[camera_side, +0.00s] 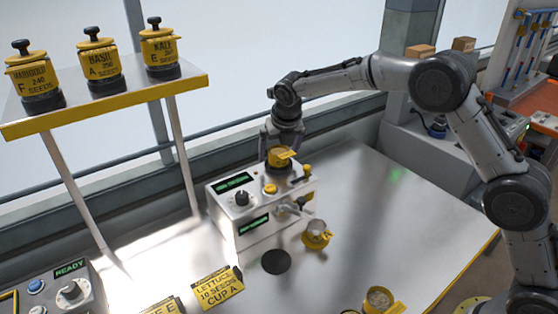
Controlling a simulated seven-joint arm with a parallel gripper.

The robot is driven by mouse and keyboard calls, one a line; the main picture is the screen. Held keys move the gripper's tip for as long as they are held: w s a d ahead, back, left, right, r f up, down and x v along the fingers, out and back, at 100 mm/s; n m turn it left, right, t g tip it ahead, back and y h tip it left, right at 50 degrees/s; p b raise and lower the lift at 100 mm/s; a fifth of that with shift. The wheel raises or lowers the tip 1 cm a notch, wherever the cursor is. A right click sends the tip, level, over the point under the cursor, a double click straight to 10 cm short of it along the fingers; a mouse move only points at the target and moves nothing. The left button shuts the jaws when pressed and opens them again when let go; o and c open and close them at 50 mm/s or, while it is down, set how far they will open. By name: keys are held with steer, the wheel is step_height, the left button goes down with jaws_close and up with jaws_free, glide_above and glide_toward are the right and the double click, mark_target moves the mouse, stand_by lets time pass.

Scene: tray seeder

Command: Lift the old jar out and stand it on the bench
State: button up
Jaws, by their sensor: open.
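The old jar (279,157), yellow with a tag at its side, sits upright in the top of the grey seeder (232,212). My gripper (283,148) points down at the jar from above, with its fingers around the jar's upper part. The jaws are open; whether a finger touches the jar cannot be told at this size. The jar's lower part is hidden in the seeder's top. The metal bench (370,215) is bare to the right of the seeder. A dark round spot (275,261) lies on the bench in front of it.
A yellow cup (316,236) stands near the seeder's spout, and another cup (380,300) is at the front edge. A raised shelf (110,105) at left holds three yellow jars. A lettuce card (218,288) and a READY control box (62,293) are at front left.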

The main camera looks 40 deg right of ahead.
steer(key=c, duration=1.5)
steer(key=shift+r, duration=0.1)
steer(key=shift+c, duration=0.2)
steer(key=shift+w+r, duration=0.1)
steer(key=shift+r, duration=0.35)
step_height(320, 180, up, 2)
steer(key=shift+r, duration=0.2)
steer(key=s+r, duration=0.4)
steer(key=r, duration=0.1)
steer(key=shift+s+d+r, duration=0.2)
steer(key=shift+s+d, duration=0.05)
steer(key=shift+s, duration=0.1)
steer(key=s+d+r, duration=0.1)
steer(key=s+r, duration=0.3)
steer(key=s, duration=0.5)
